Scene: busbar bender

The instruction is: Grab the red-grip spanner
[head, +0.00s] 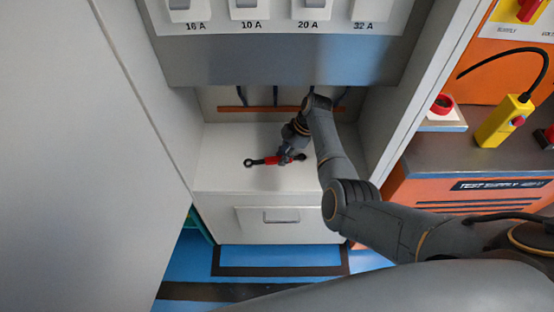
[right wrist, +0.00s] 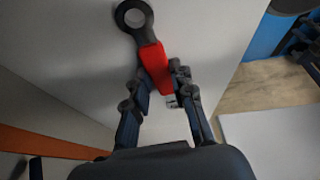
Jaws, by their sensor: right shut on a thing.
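The spanner has a red grip and dark ring ends. In the head view the red-grip spanner (head: 269,160) lies across the white surface inside the cabinet, one ring end to the left and the other to the right of my gripper. My right gripper (head: 287,156) is on the red grip, right of its middle. In the right wrist view the spanner (right wrist: 155,65) sits between the two fingers of the right gripper (right wrist: 164,90), which is shut on the red part. One ring end shows beyond the fingers; the other end is hidden there. My left gripper is not in view.
A white shelf (head: 225,145) with a drawer (head: 285,217) below bears the spanner. A breaker panel (head: 280,60) overhangs it. Cabinet walls close in on both sides. To the right, an orange test supply unit (head: 430,195) carries a yellow pendant (head: 502,122).

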